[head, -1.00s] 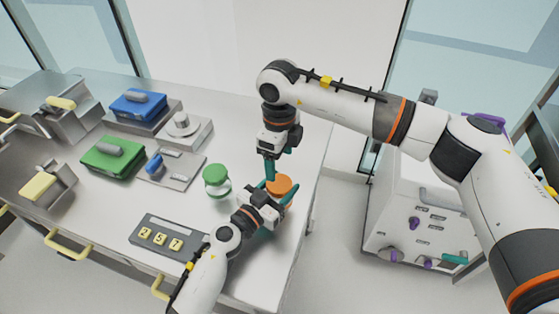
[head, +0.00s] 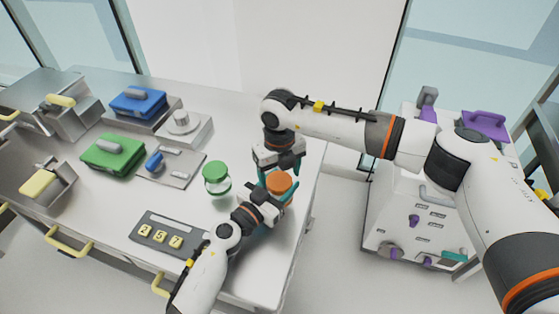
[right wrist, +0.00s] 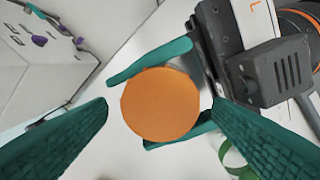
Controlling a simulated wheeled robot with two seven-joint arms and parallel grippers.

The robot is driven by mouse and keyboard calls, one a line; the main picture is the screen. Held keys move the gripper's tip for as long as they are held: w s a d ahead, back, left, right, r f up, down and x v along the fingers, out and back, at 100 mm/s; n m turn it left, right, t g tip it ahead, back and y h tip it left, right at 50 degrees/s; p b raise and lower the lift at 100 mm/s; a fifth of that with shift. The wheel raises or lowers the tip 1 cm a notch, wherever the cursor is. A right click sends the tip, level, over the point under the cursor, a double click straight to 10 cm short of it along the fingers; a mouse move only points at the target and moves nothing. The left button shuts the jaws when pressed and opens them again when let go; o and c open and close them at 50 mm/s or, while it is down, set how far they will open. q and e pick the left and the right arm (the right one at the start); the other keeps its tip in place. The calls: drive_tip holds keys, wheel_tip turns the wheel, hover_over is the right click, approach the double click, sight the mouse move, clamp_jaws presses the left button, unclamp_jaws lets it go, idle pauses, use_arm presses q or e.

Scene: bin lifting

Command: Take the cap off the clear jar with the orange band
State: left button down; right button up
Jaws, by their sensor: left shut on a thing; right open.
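The jar has an orange cap (head: 279,182) and stands near the right edge of the counter. Its body is mostly hidden by the cap and my grippers, and I cannot make out a band. My left gripper (head: 272,203) is shut on the jar from the near left; its teal fingers also show on two sides of the jar in the right wrist view (right wrist: 128,112). My right gripper (head: 280,172) points down over the jar and is open. In the right wrist view its fingers (right wrist: 160,104) stand left and right of the round orange cap (right wrist: 160,92), with a gap on each side.
A jar with a green cap (head: 216,178) stands just left of my left gripper. A grey panel with yellow number blocks (head: 160,236), a green box (head: 112,155) and a blue box (head: 138,103) lie further left. A white cabinet with purple handles (head: 415,215) stands at right.

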drive_tip(key=shift+f, duration=0.85)
drive_tip(key=c, duration=1)
drive_tip(key=shift+o, duration=0.2)
drive_tip(key=n, duration=0.4)
drive_tip(key=shift+r, duration=0.1)
drive_tip(key=shift+c, duration=0.2)
use_arm(q)
drive_tip(key=shift+f, duration=0.1)
use_arm(e)
drive_tip(key=o, duration=1.1)
